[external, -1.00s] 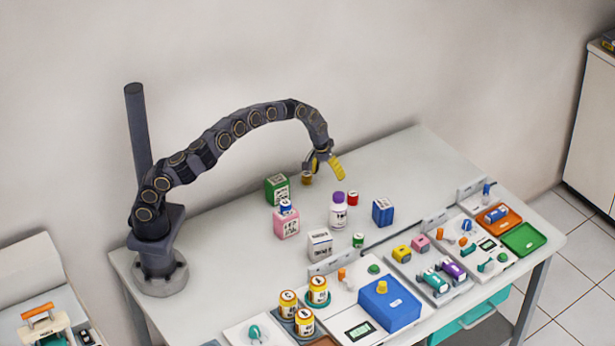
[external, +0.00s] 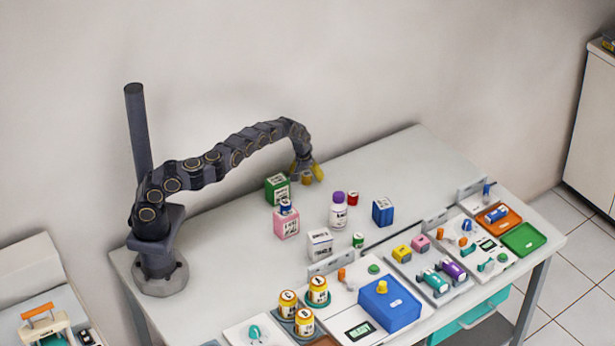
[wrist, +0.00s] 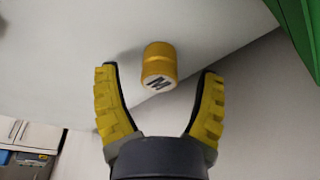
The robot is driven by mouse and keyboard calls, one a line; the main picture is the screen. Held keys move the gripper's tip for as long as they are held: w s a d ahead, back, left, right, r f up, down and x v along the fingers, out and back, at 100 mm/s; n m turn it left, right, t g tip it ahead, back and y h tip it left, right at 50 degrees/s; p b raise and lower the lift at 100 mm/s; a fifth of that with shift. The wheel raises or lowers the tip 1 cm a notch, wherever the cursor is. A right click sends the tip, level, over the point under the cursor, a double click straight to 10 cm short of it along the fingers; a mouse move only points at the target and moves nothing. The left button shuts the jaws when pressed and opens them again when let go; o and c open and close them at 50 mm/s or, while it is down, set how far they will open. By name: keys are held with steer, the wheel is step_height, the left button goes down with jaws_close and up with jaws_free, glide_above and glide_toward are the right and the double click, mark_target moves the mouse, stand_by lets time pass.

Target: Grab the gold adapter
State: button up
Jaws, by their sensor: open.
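The gold adapter (wrist: 158,65) is a small gold cylinder with a dark "M" on its pale end. In the wrist view it stands out between and just beyond the two yellow fingertips of my gripper (wrist: 158,75), with space on both sides. My gripper is open and empty. In the external view my gripper (external: 307,174) is low at the back of the table, with the gold adapter (external: 307,179) between its fingers and partly hidden. I cannot tell whether a finger touches it.
A green box (external: 277,188) stands close to the left of the gripper; its green side (wrist: 300,25) fills the wrist view's upper right corner. A pink box (external: 286,224), white bottle (external: 338,210), red-capped jar (external: 352,198) and blue box (external: 383,211) stand nearer the front. The table's back right is clear.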

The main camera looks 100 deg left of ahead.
steer(key=shift+f, duration=0.1)
steer(key=c, duration=1.2)
